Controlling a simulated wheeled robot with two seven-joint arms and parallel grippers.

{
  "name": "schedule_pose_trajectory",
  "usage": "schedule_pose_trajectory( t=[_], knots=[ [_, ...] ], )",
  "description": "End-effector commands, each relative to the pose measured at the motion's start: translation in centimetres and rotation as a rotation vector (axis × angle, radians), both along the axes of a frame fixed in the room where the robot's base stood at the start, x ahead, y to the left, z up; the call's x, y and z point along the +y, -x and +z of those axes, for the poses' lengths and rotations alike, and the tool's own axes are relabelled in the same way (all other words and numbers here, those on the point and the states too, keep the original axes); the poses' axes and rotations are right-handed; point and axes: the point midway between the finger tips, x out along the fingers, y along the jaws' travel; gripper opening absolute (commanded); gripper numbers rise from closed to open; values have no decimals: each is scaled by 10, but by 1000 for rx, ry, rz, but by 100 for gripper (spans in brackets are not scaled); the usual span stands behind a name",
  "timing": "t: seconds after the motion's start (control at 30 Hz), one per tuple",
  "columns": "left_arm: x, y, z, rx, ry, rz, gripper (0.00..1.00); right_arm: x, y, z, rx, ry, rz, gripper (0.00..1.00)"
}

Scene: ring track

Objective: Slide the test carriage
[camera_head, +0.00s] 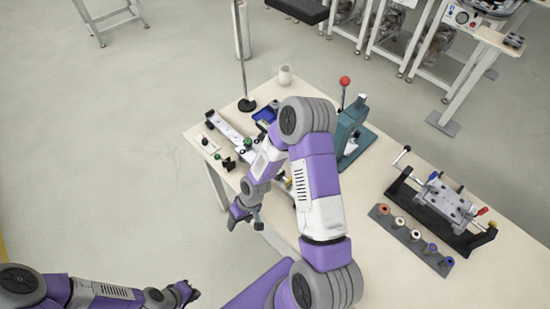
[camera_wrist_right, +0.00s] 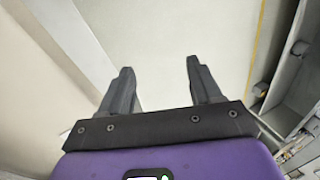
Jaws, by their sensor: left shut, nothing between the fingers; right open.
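A silver carriage (camera_head: 445,203) sits on a black-based rig with a crank handle at the right of the table; I take it to be the test carriage. My right gripper (camera_head: 246,221) is beside the table's front-left edge, well to the left of the carriage. In the right wrist view its two fingers (camera_wrist_right: 157,68) are apart with only floor between them. My left gripper (camera_head: 188,291) is at the bottom of the head view, shut and empty, away from the table. My right arm hides part of the table's middle.
The pale table (camera_head: 380,255) also holds a row of coloured rings on a grey rack (camera_head: 411,239), a teal press (camera_head: 350,132) with a red knob, a rail fixture (camera_head: 227,131) and a white cup (camera_head: 285,76). A dark stand (camera_head: 246,104) rises at the back left. Open floor lies left.

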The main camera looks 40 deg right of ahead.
Motion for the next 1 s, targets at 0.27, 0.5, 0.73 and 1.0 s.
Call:
schedule_pose_trajectory(
  t=[0.27,0.5,0.73,1.0],
  knots=[
    [0,0,31,1,-1,1,0,-141,-63,108,-14,231,113,64],
    [0,0,38,0,0,1,0,-202,-67,153,28,355,131,64],
    [0,0,35,0,0,1,0,-204,-65,125,36,360,134,64],
    [0,0,34,0,0,1,0,-204,-66,88,35,360,132,64]
  ],
)
